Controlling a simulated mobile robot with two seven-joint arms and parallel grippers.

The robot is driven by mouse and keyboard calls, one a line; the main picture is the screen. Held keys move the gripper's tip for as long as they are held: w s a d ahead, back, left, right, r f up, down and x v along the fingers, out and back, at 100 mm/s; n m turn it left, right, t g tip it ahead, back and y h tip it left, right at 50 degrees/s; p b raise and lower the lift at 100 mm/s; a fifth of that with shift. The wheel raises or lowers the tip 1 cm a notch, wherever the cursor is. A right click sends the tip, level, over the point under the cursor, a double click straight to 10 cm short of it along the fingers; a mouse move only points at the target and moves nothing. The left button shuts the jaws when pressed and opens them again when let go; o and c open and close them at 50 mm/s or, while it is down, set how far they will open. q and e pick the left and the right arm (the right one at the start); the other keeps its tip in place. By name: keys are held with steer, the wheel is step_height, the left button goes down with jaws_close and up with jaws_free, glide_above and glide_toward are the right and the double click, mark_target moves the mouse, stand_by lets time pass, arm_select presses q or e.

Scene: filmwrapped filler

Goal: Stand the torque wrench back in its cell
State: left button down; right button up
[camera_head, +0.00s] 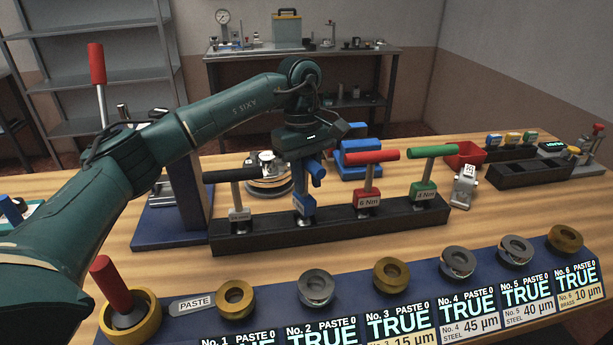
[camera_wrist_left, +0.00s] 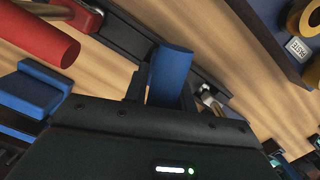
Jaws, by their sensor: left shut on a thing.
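The blue torque wrench (camera_head: 304,204) is upright at the second position from the left in the black rack (camera_head: 330,236). Its lower end is at the rack's top; I cannot tell how deep it sits. My left gripper (camera_head: 307,166) is above the rack, shut on the wrench's blue upper part. In the left wrist view the blue handle (camera_wrist_left: 171,66) shows between my dark fingers (camera_wrist_left: 163,85). A black-handled wrench (camera_head: 237,190) stands to its left; a red-handled one (camera_head: 367,176) and a green-handled one (camera_head: 424,175) stand to its right. My right gripper is not in view.
A blue board with several metal rings (camera_head: 391,273) and TRUE displays lies in front. A red bin (camera_head: 465,155) and a dark tray (camera_head: 519,173) are at the right. A blue block (camera_head: 363,160) stands behind the rack. Bare table lies between rack and board.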

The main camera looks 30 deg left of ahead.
arm_select(q)
steer(key=shift+a+f, duration=0.2)
steer(key=shift+f, duration=0.15)
steer(key=c, duration=1.2)
jaws_free()
steer(key=shift+r, duration=0.1)
steer(key=shift+o, duration=0.2)
steer(key=shift+r, duration=0.1)
steer(key=r, duration=0.8)
steer(key=a+r, duration=0.1)
steer(key=r, duration=0.3)
steer(key=shift+w+a+b, duration=0.1)
steer(key=shift+w+b, duration=0.3)
steer(key=shift+f, duration=0.15)
